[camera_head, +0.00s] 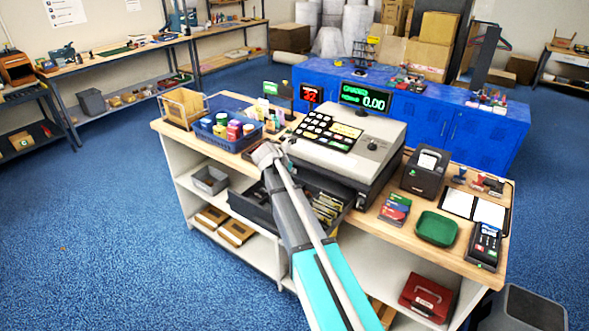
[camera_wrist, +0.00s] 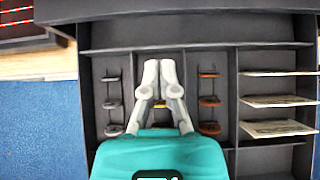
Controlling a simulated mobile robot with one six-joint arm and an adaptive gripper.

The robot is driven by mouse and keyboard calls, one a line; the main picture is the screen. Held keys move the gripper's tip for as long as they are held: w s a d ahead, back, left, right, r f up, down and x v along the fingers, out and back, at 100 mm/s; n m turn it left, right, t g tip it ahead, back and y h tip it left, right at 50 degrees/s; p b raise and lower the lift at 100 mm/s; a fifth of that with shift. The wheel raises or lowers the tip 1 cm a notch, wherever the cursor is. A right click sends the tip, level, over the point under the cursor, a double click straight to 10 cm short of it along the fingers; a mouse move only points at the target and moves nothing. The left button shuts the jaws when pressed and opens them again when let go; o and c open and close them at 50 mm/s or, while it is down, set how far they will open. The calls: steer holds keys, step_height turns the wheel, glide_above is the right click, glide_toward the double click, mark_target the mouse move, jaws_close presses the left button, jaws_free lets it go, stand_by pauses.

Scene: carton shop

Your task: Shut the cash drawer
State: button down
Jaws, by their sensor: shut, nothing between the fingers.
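The cash drawer (camera_head: 252,207) is dark grey and stands open below the cash register (camera_head: 372,152), jutting out over the front of the counter. In the wrist view the open drawer (camera_wrist: 272,60) fills most of the picture, with coin compartments in the middle and banknotes (camera_wrist: 280,100) at the right. My gripper (camera_head: 267,154) is at the counter's front edge, above the drawer in the picture. In the wrist view my gripper (camera_wrist: 159,72) is shut and empty over the coin compartments. Whether it touches the drawer cannot be told. My arm hides part of the drawer.
A blue tray (camera_head: 222,140) with colourful jars stands left of the register on the wooden counter. A receipt printer (camera_head: 426,171), a green dish (camera_head: 436,229) and a card terminal (camera_head: 485,245) stand at the right. The blue floor in front is clear.

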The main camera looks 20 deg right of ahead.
steer(key=shift+s+a+r, duration=0.15)
steer(key=shift+r, duration=0.1)
stand_by(0.3)
